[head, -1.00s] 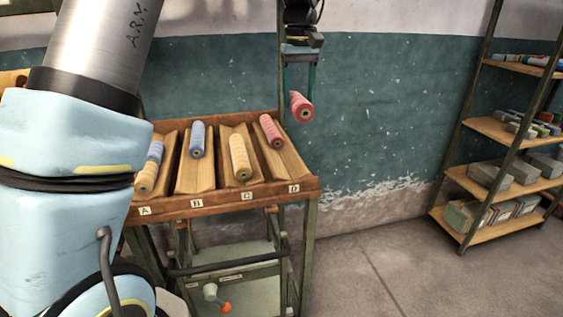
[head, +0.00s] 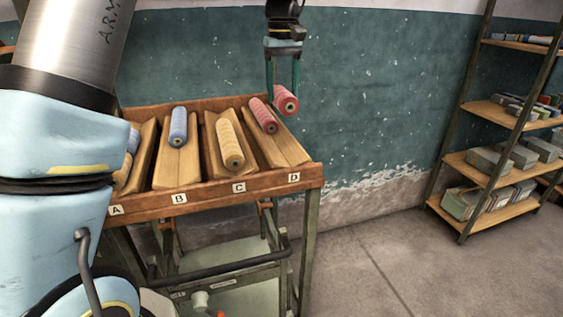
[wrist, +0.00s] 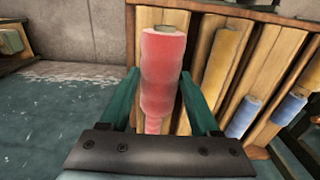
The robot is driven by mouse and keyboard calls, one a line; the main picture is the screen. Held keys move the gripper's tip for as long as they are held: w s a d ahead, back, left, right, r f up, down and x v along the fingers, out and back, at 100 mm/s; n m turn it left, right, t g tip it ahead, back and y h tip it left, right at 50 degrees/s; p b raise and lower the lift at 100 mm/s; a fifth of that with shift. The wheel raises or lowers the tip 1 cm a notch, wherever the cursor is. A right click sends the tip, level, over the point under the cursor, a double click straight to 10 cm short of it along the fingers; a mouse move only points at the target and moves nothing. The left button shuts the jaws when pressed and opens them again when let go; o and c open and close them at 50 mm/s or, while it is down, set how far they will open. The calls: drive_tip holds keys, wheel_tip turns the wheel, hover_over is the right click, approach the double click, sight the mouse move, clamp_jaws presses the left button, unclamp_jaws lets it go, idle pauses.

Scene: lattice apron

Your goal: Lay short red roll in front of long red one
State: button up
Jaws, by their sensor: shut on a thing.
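My gripper (head: 283,88) is shut on a short red roll (head: 286,99) and holds it in the air above the back right corner of the sloped rack. In the wrist view the held roll (wrist: 162,75) sits between the green fingers. The long red roll (head: 263,115) lies in the upper part of trough D (head: 285,149). The lower part of that trough, in front of it, is bare. In the wrist view the held roll hides most of what is behind it.
Trough C holds a yellow roll (head: 230,145) and trough B a blue roll (head: 178,126). Trough A, partly behind my arm, holds a blue and a yellow roll. A stocked shelf (head: 500,110) stands at the right. The floor between is clear.

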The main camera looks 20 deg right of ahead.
wheel_tip(320, 180, down, 2)
drive_tip(key=shift+f+b, duration=0.1)
drive_tip(key=shift+b, duration=0.45)
wheel_tip(320, 180, down, 10)
drive_tip(key=shift+r+p, duration=0.15)
drive_tip(key=shift+p, duration=0.85)
drive_tip(key=shift+f, duration=0.45)
drive_tip(key=o, duration=1.5)
drive_tip(key=shift+c, duration=0.2)
